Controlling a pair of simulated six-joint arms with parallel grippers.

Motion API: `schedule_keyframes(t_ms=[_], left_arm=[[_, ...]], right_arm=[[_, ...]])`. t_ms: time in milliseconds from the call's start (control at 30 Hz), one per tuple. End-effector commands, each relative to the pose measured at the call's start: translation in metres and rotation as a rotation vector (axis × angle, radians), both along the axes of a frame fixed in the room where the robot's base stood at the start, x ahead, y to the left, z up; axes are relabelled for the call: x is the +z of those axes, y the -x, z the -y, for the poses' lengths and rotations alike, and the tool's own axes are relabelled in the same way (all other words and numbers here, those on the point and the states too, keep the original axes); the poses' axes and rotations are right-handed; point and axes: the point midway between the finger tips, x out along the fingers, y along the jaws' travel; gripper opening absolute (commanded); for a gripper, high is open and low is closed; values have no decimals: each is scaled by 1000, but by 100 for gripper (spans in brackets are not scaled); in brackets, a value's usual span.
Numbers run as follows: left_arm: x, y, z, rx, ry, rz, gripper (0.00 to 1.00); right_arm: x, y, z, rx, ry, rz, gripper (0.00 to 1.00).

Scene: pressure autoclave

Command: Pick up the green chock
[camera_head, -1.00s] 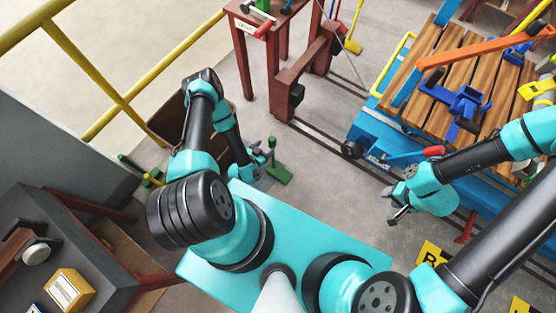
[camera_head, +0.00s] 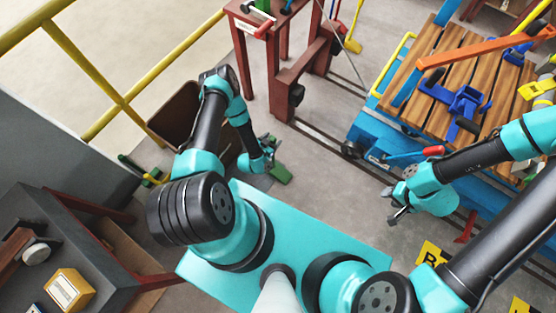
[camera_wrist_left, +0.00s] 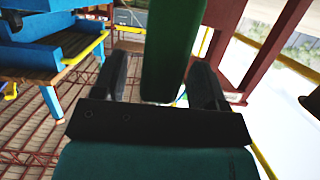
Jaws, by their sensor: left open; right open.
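The green chock (camera_head: 280,173) stands on the floor left of centre in the head view; its flat base shows there. My left gripper (camera_head: 270,146) is at the chock's upright handle and hides it from the head view. In the left wrist view, a dark green part of the chock (camera_wrist_left: 172,45) rises between the two black fingers of my open left gripper (camera_wrist_left: 158,85). I cannot tell whether either finger touches it. My right gripper (camera_head: 397,206) is open and empty over the floor at the right.
A brown bin (camera_head: 177,117) stands behind my left arm. A dark red stand (camera_head: 292,95) is beyond the chock. A blue cart with a slatted wooden top (camera_head: 455,75) is at the right. Floor rails (camera_head: 330,145) run between them. Yellow railings (camera_head: 82,62) are at the left.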

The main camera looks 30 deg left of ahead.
Motion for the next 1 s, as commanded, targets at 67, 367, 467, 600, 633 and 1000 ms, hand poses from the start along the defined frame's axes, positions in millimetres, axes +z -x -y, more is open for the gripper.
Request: schedule_keyframes(t_ms=[67, 367, 467, 600, 633, 1000], left_arm=[[0, -1, 0, 0, 0, 0, 66], [0, 0, 0, 1, 0, 0, 66], [0, 0, 0, 1, 0, 0, 65], [0, 0, 0, 1, 0, 0, 52], [0, 0, 0, 1, 0, 0, 49], [0, 0, 0, 1, 0, 0, 13]], right_arm=[[0, 0, 0, 0, 0, 0, 43], [0, 0, 0, 0, 0, 0, 43], [0, 0, 0, 0, 0, 0, 43], [0, 0, 0, 0, 0, 0, 43], [0, 0, 0, 0, 0, 0, 43], [0, 0, 0, 0, 0, 0, 43]])
